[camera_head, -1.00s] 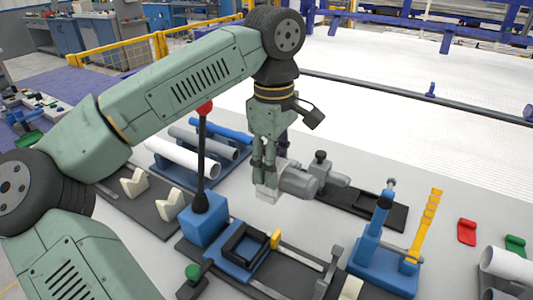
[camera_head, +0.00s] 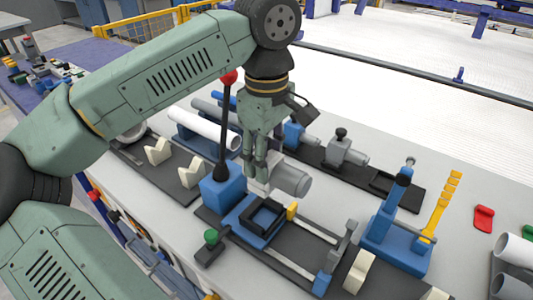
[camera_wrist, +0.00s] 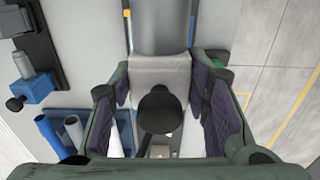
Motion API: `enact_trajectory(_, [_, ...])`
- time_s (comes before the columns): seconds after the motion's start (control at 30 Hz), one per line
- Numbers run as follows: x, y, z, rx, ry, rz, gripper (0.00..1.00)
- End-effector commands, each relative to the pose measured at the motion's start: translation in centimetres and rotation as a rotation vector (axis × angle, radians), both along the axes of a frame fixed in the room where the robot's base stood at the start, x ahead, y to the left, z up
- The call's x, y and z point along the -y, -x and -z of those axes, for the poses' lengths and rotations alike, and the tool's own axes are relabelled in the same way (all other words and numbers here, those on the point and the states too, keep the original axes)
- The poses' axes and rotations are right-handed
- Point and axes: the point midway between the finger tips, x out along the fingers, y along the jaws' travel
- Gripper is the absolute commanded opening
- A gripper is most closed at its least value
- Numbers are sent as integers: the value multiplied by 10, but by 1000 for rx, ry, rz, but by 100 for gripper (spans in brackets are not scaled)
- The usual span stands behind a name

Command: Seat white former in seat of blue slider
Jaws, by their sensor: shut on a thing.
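My gripper (camera_head: 258,166) is shut on the white former (camera_head: 259,187), a pale block with a thick grey cylinder (camera_head: 291,178) projecting to the right. In the wrist view the former (camera_wrist: 160,70) sits between the two finger pads (camera_wrist: 160,98). A black knob (camera_wrist: 160,110) is in front of it, and the grey cylinder runs to the top edge. The blue slider (camera_head: 239,219) lies on a dark rail base, with a black square-framed seat (camera_head: 262,217) on top. The former is above and just behind the seat; the exact gap cannot be told.
A blue block (camera_head: 222,192) with an upright red-knobbed lever (camera_head: 225,125) stands close left of my gripper. A blue stand (camera_head: 397,240) is at right. Cream V-blocks (camera_head: 190,172) and pipes (camera_head: 205,132) are at left.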

Motion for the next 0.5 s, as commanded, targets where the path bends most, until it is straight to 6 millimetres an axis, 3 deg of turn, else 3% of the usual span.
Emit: enact_trajectory(0.5, [0,0,42,1,0,0,0])
